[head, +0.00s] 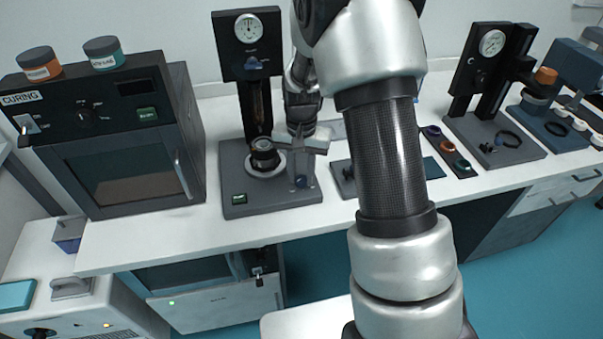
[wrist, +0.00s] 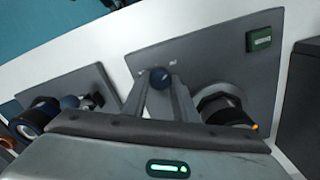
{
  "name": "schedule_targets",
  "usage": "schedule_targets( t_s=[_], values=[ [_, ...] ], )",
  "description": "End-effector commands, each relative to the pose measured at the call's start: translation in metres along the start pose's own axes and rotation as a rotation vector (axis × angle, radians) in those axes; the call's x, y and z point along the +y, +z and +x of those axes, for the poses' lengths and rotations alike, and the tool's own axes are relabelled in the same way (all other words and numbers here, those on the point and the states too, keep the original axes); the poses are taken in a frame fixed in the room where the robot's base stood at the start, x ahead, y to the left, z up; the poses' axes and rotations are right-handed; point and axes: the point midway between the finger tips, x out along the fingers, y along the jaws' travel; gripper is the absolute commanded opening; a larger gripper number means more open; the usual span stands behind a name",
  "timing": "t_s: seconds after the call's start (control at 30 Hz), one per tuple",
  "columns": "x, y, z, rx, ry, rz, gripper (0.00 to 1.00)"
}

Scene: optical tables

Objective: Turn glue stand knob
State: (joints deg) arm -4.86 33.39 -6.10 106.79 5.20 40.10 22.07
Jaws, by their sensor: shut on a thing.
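The glue stand (head: 248,100) stands on the bench at centre left in the head view, with a round gauge on its upright and a grey base. A small blue knob (head: 300,182) sits at the right front of that base; it also shows in the wrist view (wrist: 160,77). My gripper (head: 299,172) points down over this knob. In the wrist view its two fingers (wrist: 160,87) are closed on either side of the blue knob. The knob's turn mark is too small to read.
A dark cylindrical part (head: 264,155) sits on the base just left of my gripper, and a green button (head: 239,198) is at the front left. The curing oven (head: 110,135) stands left. Another gauge stand (head: 490,90) stands right.

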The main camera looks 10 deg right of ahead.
Motion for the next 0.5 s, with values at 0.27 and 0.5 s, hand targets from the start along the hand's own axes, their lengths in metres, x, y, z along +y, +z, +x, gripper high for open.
schedule_targets(
  t_s=[0.27,0.5],
  values=[
    [-0.0003,-0.0004,-0.0008,0.001,-0.001,-0.001,0.41],
    [-0.0002,-0.0001,-0.0003,0.001,0.0,-0.002,0.45]
  ],
)
